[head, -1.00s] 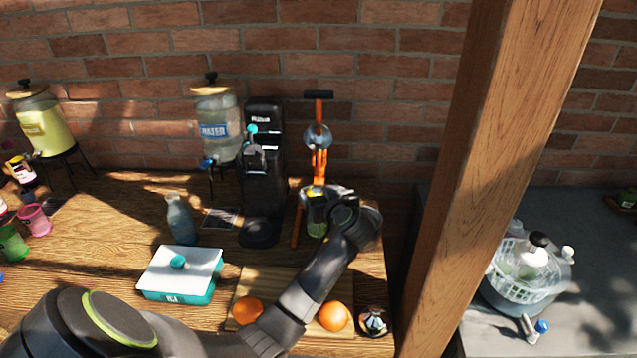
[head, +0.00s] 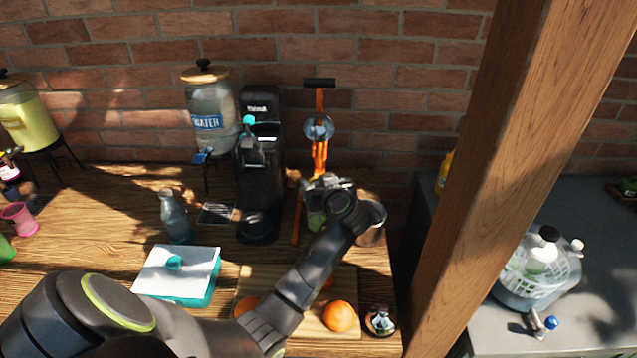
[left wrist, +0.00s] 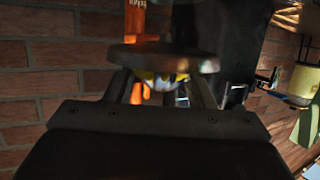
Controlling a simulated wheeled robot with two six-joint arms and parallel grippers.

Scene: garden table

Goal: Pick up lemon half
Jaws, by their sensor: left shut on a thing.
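My left gripper (head: 322,182) is at the orange hand press (head: 319,145), in front of its lower part. In the left wrist view my gripper (left wrist: 162,88) is shut on a small yellow and whitish piece, which looks like the lemon half (left wrist: 158,80). A dark round plate lies across the view just beyond the fingers and hides part of the piece. In the head view the gripper and wrist hide the piece. The right gripper is not in view.
A dark coffee machine (head: 261,165) stands close left of the press. A green glass (head: 316,219) is below the gripper, and a metal cup (head: 371,232) is to its right. Oranges (head: 340,316) lie on the cutting board (head: 349,285). A wooden post (head: 500,170) rises at the right.

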